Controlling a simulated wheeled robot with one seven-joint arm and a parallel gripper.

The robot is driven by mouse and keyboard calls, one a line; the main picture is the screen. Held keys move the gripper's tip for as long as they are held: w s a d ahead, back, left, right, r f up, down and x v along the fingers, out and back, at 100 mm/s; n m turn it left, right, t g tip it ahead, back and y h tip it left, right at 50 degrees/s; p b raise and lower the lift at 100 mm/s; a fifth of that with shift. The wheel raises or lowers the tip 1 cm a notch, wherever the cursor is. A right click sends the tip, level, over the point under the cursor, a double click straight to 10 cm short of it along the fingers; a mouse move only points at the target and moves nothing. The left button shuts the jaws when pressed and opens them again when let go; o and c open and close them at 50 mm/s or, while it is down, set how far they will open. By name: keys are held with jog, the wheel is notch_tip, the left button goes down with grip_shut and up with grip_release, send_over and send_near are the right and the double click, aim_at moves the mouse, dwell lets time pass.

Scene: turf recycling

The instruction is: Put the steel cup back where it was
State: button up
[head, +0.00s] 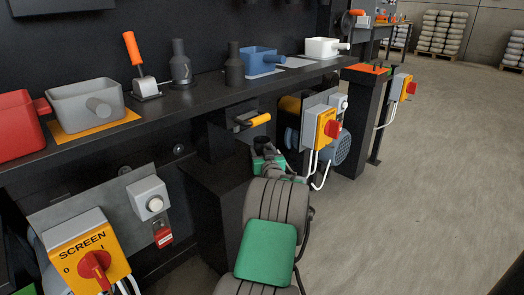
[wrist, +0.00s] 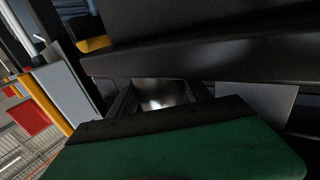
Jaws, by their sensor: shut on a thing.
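My gripper (head: 265,146) is in front of the black bench, below the shelf edge and under a yellow-orange handle. In the wrist view, my gripper (wrist: 158,92) has its two dark fingers on either side of a shiny, silvery thing. This looks like the steel cup (wrist: 154,96), held between the fingers. Only a small bright part of it shows; the green wrist housing and a dark ledge hide the rest. I cannot make out the cup in the head view, nor whether it is upright.
The shelf (head: 200,98) holds a red bin (head: 18,125), grey bin (head: 84,104), dark bottles, blue bin (head: 258,61) and white bin (head: 322,47). A yellow-orange handle (head: 258,120) juts out above my gripper. A switch box (head: 325,128) stands close to its right. Open floor lies right.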

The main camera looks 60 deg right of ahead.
jog(key=o, duration=1.9)
jog(key=p+v, duration=0.2)
jog(key=v, duration=0.6)
jog(key=shift+w, duration=0.1)
